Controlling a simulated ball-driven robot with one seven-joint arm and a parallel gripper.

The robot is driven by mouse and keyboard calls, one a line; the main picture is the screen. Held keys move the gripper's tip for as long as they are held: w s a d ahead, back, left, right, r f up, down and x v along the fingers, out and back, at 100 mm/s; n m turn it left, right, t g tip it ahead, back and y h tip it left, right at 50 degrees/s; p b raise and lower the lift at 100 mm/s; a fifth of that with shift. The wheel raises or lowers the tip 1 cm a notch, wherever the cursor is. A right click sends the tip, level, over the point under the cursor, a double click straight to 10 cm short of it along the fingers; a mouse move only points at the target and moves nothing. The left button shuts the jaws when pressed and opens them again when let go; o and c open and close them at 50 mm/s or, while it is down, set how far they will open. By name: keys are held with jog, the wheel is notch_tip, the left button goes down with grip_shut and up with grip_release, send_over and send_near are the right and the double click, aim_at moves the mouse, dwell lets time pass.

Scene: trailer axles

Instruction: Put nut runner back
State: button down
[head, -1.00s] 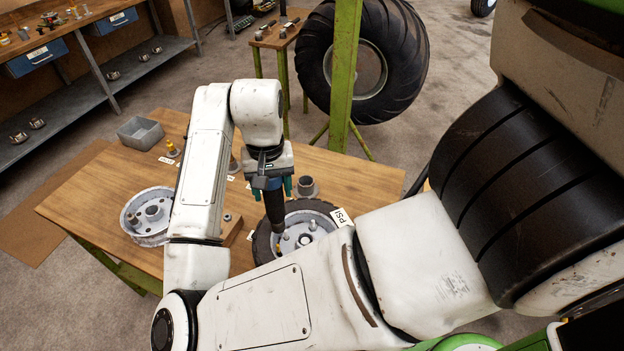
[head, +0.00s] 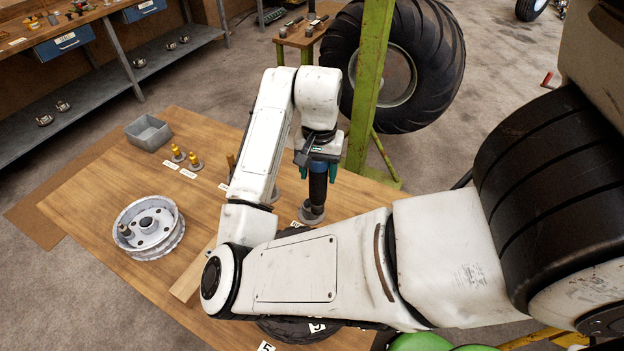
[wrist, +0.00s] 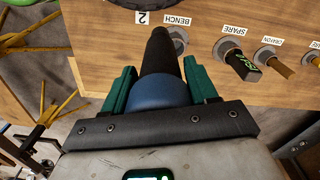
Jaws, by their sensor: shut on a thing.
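My gripper (head: 318,165) is shut on the nut runner (head: 317,188), a dark tool with a blue collar. In the wrist view the nut runner (wrist: 159,70) hangs between the green fingers. Its lower end is at a round grey holder (head: 311,213) on the wooden table. In the wrist view, part of this holder (wrist: 179,38) shows behind the tool, beside a label reading BENCH. I cannot tell whether the tip is inside the holder or just above it.
Next to it are a holder with a black item labelled SPARE (wrist: 236,58) and a CRAYON holder (wrist: 267,57). A pale wheel hub (head: 150,228) and a grey bin (head: 148,133) stand on the table (head: 92,200). A green post (head: 369,90) rises close behind my gripper.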

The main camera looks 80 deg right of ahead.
jog(key=w+d+f, duration=0.3)
jog(key=d+f, duration=0.2)
jog(key=f, duration=0.1)
jog(key=shift+d, duration=0.15)
jog(key=shift+w+f, duration=0.1)
jog(key=shift+f, duration=1.7)
jog(key=shift+c, duration=1.7)
grip_release()
jog(key=shift+f, duration=0.15)
